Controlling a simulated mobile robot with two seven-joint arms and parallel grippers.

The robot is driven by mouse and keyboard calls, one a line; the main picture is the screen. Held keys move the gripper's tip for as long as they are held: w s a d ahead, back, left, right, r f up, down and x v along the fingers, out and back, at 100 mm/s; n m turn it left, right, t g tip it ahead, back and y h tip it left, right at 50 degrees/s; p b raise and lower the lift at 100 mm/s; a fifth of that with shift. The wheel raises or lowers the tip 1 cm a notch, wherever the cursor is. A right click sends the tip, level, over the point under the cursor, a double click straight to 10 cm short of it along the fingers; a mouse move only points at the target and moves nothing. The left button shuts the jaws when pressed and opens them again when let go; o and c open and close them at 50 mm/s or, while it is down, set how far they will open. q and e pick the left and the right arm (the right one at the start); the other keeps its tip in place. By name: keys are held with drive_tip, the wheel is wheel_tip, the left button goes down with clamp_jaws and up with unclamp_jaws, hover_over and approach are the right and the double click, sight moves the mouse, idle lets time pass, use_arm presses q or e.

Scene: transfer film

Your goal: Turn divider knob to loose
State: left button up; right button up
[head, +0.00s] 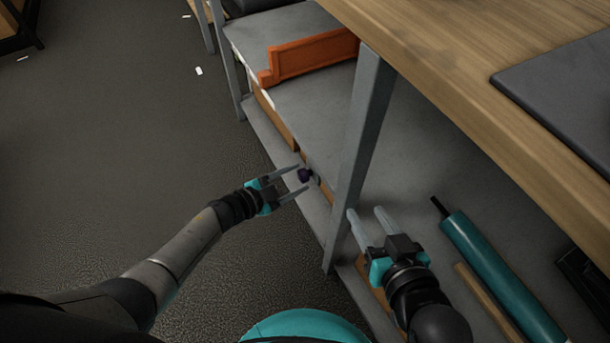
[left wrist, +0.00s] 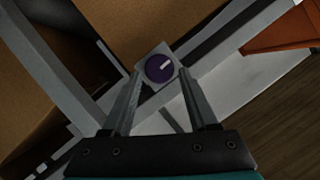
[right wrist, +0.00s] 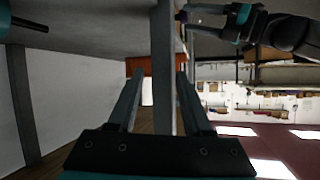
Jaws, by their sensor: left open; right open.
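The divider knob (head: 304,175) is a small dark purple knob on the front edge of the grey shelf, under the wooden tabletop. In the left wrist view the knob (left wrist: 159,68) is round with a pale pointer mark and sits on a light square plate (left wrist: 150,50). My left gripper (head: 302,178) is open, its fingertips pointing at the knob, one on each side; I cannot tell whether they touch it. An orange divider (head: 312,56) stands on the shelf further back. My right gripper (head: 366,212) is open and empty over the shelf, right of the grey post.
A grey metal post (head: 358,150) stands between my two grippers. A teal roll (head: 495,270) and a wooden strip (head: 485,300) lie on the shelf at right. The wooden tabletop (head: 440,60) overhangs the shelf. The floor (head: 130,130) at left is mostly clear.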

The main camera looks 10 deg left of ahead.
sight(300, 177)
use_arm(q)
drive_tip(key=shift+b+x, duration=0.55)
drive_tip(key=shift+x, duration=0.5)
drive_tip(key=shift+b+x, duration=0.45)
drive_tip(key=shift+x, duration=0.35)
use_arm(e)
drive_tip(key=shift+s+a+r+m+t+y, duration=0.15)
drive_tip(key=shift+s+a+r+t+y, duration=0.2)
drive_tip(key=shift+a+r+t, duration=0.45)
drive_tip(key=shift+s+a+r+m+t+y, duration=0.15)
drive_tip(key=shift+a+r+t+y, duration=0.25)
drive_tip(key=shift+t, duration=0.7)
use_arm(q)
clamp_jaws()
use_arm(e)
drive_tip(key=shift+w, duration=0.1)
